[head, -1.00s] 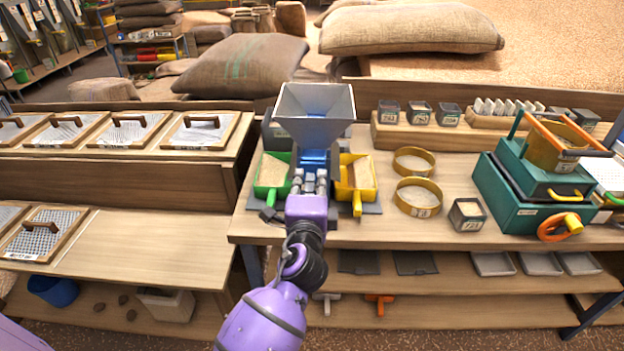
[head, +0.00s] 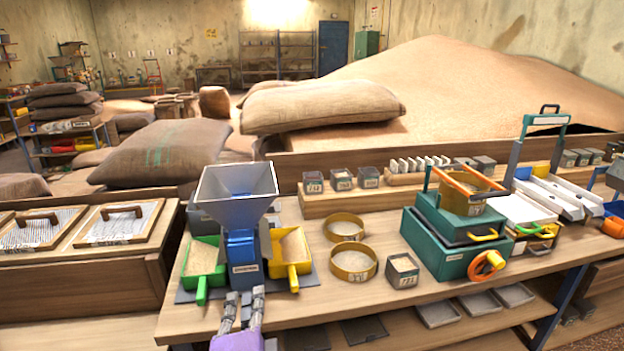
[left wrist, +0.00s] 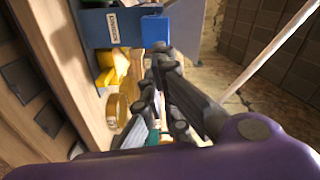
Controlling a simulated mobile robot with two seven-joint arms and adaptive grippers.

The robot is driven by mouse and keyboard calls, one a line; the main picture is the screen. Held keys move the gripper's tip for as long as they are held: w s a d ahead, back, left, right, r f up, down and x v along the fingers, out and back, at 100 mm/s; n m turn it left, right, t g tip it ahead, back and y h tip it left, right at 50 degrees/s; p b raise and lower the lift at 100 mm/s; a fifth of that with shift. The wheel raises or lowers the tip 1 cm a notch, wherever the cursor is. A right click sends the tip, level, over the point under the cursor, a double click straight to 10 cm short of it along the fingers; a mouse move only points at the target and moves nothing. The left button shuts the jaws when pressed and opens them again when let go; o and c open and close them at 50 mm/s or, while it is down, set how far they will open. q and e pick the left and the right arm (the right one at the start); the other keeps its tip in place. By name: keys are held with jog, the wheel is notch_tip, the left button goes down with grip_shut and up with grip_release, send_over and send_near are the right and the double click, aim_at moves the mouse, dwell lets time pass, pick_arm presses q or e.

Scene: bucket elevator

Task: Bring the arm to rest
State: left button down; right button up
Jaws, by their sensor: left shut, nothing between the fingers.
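My left gripper (head: 245,294) reaches in from the bottom of the head view, its fingers shut and empty. It is in front of the blue and grey hopper device (head: 238,215), near the bench's front edge. In the left wrist view the gripper's fingers (left wrist: 156,72) show dark grey with nothing held, and the device's blue body (left wrist: 120,27) appears tilted beyond them. Most of my left arm is out of the head view. My right gripper is in neither view.
A green scoop (head: 204,262) and a yellow scoop (head: 291,250) with grain flank the device. Two sieve rings (head: 353,265), a small grain box (head: 402,271) and a teal machine (head: 450,240) stand to the right. Bare bench (head: 330,307) lies along the front.

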pick_arm(q)
jog(key=s+d+f+n+g+h+p, duration=0.15)
jog(key=s+f+n, duration=0.3)
jog(key=f, duration=0.45)
jog(key=s+f+n+g+h, duration=0.3)
jog(key=s+f, duration=0.2)
jog(key=f, duration=0.3)
jog(key=s+a+f+n+g, duration=0.1)
jog(key=s+f, duration=0.3)
jog(key=s, duration=0.3)
jog(key=s+a+f+n+g+p, duration=0.1)
jog(key=s+f, duration=0.3)
jog(key=s, duration=0.4)
jog(key=s+a+f+n+g+p, duration=0.1)
jog(key=s+a+f+n+g, duration=0.1)
jog(key=s+f, duration=0.3)
jog(key=s+n, duration=0.1)
jog(key=s, duration=0.1)
jog(key=shift+s+a, duration=0.35)
jog(key=shift+a, duration=0.05)
